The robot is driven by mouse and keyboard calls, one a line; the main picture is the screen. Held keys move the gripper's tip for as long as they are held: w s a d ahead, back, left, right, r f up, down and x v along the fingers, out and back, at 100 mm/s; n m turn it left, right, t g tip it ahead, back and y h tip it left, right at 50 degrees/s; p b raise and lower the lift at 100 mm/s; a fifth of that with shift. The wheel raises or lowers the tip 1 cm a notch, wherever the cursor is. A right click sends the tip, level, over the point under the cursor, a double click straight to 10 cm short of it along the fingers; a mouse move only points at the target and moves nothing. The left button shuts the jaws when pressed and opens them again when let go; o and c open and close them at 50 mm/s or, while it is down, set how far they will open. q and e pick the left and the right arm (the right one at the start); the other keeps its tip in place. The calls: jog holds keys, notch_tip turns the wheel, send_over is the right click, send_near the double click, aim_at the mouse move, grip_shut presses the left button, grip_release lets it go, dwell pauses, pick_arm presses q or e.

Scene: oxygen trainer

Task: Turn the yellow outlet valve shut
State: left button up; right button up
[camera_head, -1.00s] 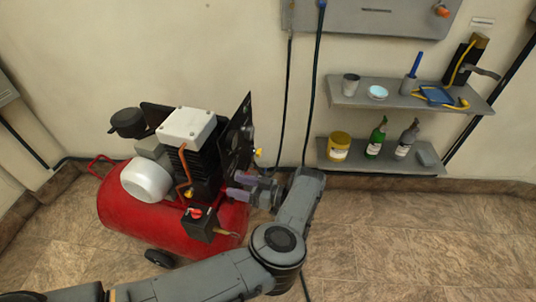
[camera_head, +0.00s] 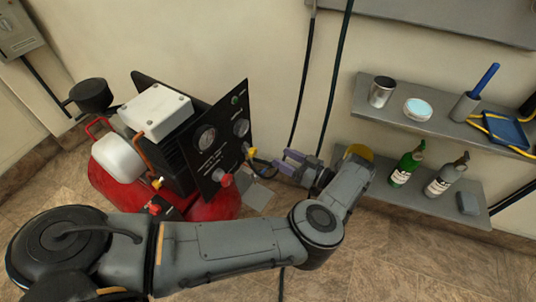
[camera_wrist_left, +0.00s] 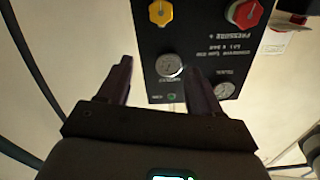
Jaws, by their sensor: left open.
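The yellow outlet valve (camera_head: 250,152) is a knob on the right edge of the compressor's black panel (camera_head: 222,135). In the left wrist view the yellow knob (camera_wrist_left: 160,12) shows at the top edge, beyond my fingertips. My left gripper (camera_head: 286,162) is open and empty, just right of the yellow knob and apart from it in the head view. In the wrist view my left gripper's fingers (camera_wrist_left: 158,68) stand apart, with a round gauge (camera_wrist_left: 169,65) seen between them. My right gripper is not in view.
A red knob (camera_head: 223,180) sits low on the panel; it also shows in the wrist view (camera_wrist_left: 246,12). The red tank (camera_head: 212,207) stands below. Hoses (camera_head: 334,75) hang behind my gripper. Shelves (camera_head: 437,125) with bottles and cups are on the wall at right.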

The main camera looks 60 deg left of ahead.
aim_at(255, 152)
pick_arm(q)
jog(key=s+a+f, duration=0.1)
jog(key=a, duration=0.2)
jog(key=s+a+f, duration=0.3)
jog(key=a, duration=0.2)
jog(key=shift+s+a+f+b, duration=0.2)
jog(key=shift+a+b, duration=0.1)
jog(key=shift+b, duration=0.1)
jog(key=shift+s+a+r, duration=0.1)
jog(key=shift+s+a, duration=0.05)
jog(key=shift+a, duration=0.5)
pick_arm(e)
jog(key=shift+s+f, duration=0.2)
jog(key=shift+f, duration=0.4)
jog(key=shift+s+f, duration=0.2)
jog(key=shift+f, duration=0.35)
pick_arm(q)
jog(key=shift+c, duration=0.5)
jog(key=c, duration=1)
